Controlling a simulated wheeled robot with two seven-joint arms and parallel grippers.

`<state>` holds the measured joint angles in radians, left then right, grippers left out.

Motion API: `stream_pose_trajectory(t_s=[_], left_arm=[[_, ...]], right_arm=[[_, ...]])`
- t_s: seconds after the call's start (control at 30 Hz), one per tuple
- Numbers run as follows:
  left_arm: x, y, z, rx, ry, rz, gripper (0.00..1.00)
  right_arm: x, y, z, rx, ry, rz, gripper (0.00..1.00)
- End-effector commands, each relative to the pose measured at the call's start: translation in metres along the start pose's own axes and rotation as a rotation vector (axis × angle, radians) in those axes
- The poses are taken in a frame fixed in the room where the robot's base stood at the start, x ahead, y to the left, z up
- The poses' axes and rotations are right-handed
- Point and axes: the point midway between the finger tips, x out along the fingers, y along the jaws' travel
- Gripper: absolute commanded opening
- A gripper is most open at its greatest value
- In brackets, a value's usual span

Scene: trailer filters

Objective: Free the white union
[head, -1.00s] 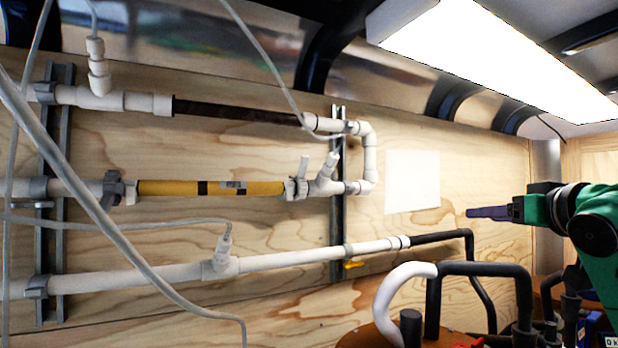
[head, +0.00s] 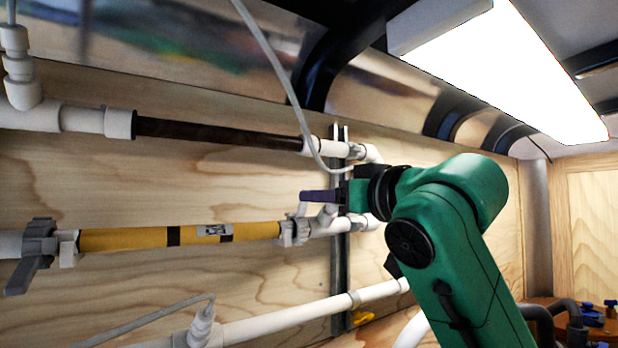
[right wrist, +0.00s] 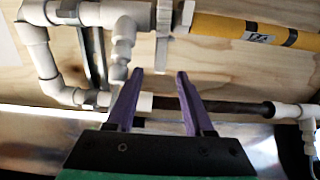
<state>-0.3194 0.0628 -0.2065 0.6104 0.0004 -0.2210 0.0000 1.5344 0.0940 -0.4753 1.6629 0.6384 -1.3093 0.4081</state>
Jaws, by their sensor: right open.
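The white union (head: 293,232) is a ribbed ring at the right end of the yellow filter (head: 150,238). It also shows at the top of the right wrist view (right wrist: 184,14). Its white lever (right wrist: 162,52) points up the wall in the head view, partly hidden by my purple fingers. My right gripper (head: 305,196) is open just above the union. In the right wrist view the lever's tip lies between the two spread fingertips (right wrist: 159,74); I cannot tell whether they touch it. A grey union with a wing handle (head: 38,252) sits at the filter's left end. My left gripper is out of view.
A dark pipe (head: 215,133) runs above the filter and a white pipe (head: 270,322) below. A white branch stub (right wrist: 123,45) stands beside the lever, close to one finger. A grey hose (head: 275,65) hangs across the upper wall. A metal rail (head: 340,265) backs the pipes.

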Motion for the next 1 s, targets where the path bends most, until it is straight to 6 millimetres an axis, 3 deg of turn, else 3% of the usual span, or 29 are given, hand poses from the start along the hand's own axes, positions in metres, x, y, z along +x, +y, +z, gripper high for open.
stream_pose_trajectory(t_s=[0.03,0.2,0.33,0.5,0.53,0.67,1.0], left_arm=[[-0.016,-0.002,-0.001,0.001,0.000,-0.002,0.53],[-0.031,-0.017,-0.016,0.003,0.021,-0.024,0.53],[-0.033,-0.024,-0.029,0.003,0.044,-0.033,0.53],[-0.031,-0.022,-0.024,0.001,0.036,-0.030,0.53],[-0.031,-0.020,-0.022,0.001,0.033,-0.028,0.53],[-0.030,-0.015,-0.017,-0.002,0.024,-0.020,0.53],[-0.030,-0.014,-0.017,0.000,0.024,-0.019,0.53]], right_arm=[[0.013,0.000,-0.007,0.002,-0.005,0.000,0.53],[0.042,0.001,-0.004,0.001,-0.002,0.001,0.53],[0.049,0.001,-0.001,0.000,0.000,0.001,0.53],[0.049,0.001,0.001,0.000,0.001,0.001,0.53],[0.049,0.001,0.001,0.000,0.001,0.001,0.49],[0.049,0.001,0.001,0.000,0.000,0.001,0.00],[0.049,0.001,0.001,0.000,-0.001,0.001,0.00]])
